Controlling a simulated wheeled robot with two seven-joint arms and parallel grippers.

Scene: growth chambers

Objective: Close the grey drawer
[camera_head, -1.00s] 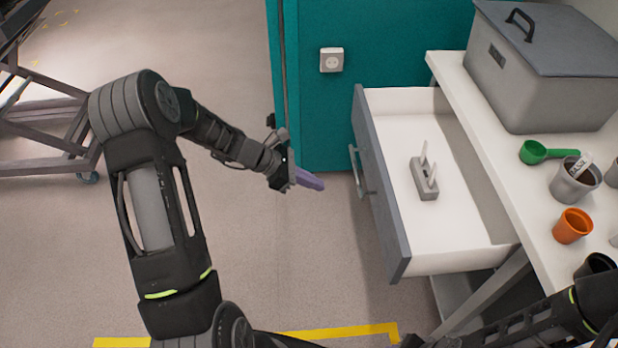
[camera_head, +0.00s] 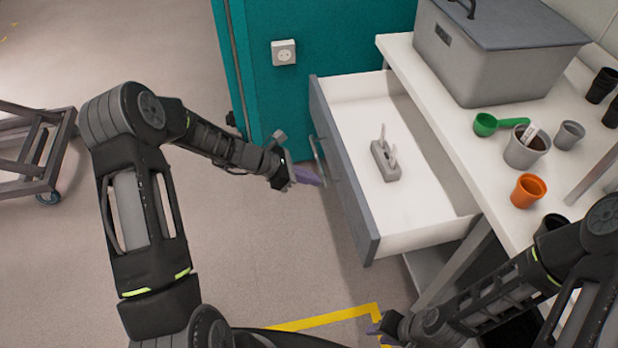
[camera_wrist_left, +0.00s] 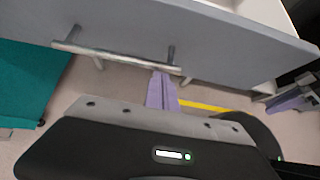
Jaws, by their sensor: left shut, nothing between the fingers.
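The grey drawer (camera_head: 345,185) stands pulled out from under the white bench, its grey front facing left. Its metal bar handle (camera_head: 318,160) sits on the front and also shows in the left wrist view (camera_wrist_left: 115,58). A small grey object with two upright prongs (camera_head: 385,160) lies inside the drawer. My left gripper (camera_head: 312,178) is shut and empty, just left of the drawer front near the handle. In the left wrist view its purple fingers (camera_wrist_left: 162,92) point at the front, by one end of the handle; contact is unclear. My right gripper (camera_head: 377,328) is low, near the yellow floor line.
The bench (camera_head: 440,95) carries a grey lidded bin (camera_head: 490,60), a green scoop (camera_head: 487,124), an orange pot (camera_head: 528,190) and several other pots. A teal cabinet (camera_head: 345,35) stands behind the drawer.

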